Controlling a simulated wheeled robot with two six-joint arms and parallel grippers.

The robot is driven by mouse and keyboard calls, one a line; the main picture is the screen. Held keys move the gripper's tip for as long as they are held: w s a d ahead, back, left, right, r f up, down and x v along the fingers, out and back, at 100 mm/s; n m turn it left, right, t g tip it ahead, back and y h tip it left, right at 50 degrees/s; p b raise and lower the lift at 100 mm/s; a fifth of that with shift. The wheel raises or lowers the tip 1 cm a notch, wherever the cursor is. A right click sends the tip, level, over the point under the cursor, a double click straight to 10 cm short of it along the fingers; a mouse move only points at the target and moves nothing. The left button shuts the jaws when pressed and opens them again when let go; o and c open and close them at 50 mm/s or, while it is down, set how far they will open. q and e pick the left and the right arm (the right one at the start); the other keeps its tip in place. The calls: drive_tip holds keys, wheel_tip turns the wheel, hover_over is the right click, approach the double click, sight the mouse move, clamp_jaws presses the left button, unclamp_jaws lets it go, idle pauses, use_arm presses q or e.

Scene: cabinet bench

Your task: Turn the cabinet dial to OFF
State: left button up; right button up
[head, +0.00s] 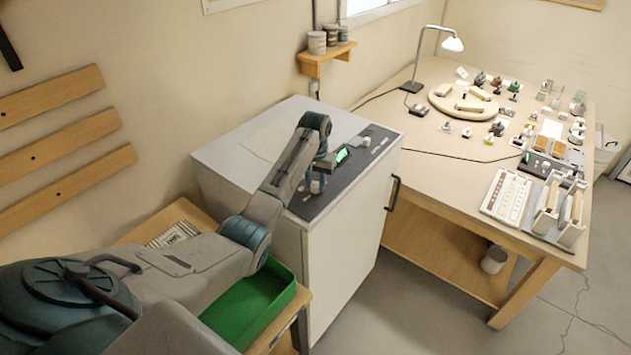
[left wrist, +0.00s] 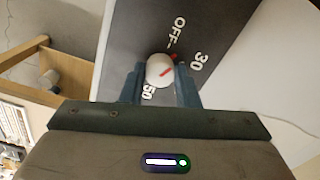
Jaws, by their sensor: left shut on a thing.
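The cabinet dial (left wrist: 157,68) is a round pale knob with a red line on its face, on the dark panel (left wrist: 128,40) of the cabinet. In the left wrist view its red line slants up and right, roughly toward the 30 label (left wrist: 196,61). The OFF label (left wrist: 179,32) lies above the knob and the 50 label (left wrist: 149,92) below it. My left gripper (left wrist: 160,76) is shut on the dial, one finger on each side. My right gripper is not in view.
The white cabinet (head: 345,255) has a dark door handle (head: 393,193). A small green-lit display (head: 342,155) sits on its panel. A green tray (head: 250,308) stands below my left arm. A workbench (head: 440,165) with many small items stands to the right.

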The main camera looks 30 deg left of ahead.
use_arm(q)
drive_tip(key=n, duration=0.5)
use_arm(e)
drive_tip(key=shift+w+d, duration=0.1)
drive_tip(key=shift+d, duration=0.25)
use_arm(q)
drive_tip(key=shift+n, duration=0.3)
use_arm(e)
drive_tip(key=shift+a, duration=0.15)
use_arm(q)
drive_tip(key=o, duration=1)
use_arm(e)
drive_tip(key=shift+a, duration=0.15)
